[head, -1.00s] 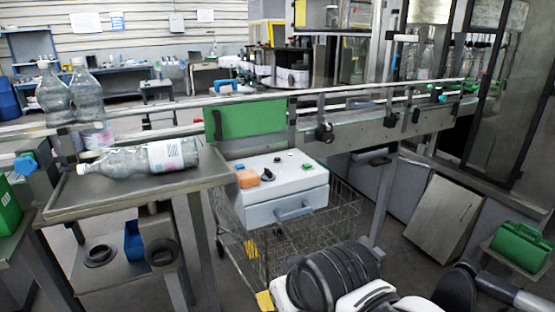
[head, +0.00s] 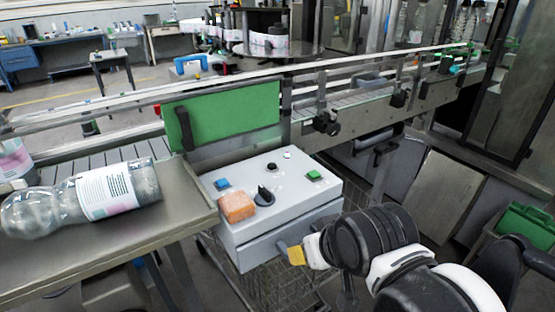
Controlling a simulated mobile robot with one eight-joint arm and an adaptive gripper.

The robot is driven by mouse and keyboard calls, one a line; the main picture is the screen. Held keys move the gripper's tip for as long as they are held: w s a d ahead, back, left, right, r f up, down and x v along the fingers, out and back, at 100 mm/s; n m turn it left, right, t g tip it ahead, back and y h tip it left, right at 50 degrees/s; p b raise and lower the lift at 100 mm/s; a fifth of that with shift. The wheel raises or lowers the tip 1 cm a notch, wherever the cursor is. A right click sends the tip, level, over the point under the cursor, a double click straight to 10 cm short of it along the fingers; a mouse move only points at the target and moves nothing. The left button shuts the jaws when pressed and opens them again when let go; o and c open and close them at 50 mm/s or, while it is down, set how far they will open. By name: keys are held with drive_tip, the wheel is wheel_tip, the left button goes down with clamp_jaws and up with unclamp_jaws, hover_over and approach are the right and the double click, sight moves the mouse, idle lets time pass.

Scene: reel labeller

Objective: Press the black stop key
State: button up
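A pale grey control box (head: 290,210) stands at the centre of the head view, with its sloping top towards me. A small round black key (head: 272,167) sits near the top middle of its face. A larger black knob (head: 264,195) is nearer the front, beside an orange block (head: 237,206) resting on the face. A blue square key (head: 222,184) is at the left and a green one (head: 314,176) at the right. My arm's yellow-tipped end (head: 296,256) is in front of the box, lower right, apart from the keys. Its fingers cannot be made out.
A clear bottle (head: 105,192) lies on a metal table (head: 160,235) left of the box. A green panel (head: 235,112) and the conveyor rail (head: 350,65) stand behind. A wire cart (head: 270,285) is below. The space above the box's face is clear.

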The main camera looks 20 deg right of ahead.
drive_tip(key=shift+s, duration=0.15)
clamp_jaws()
idle(0.9)
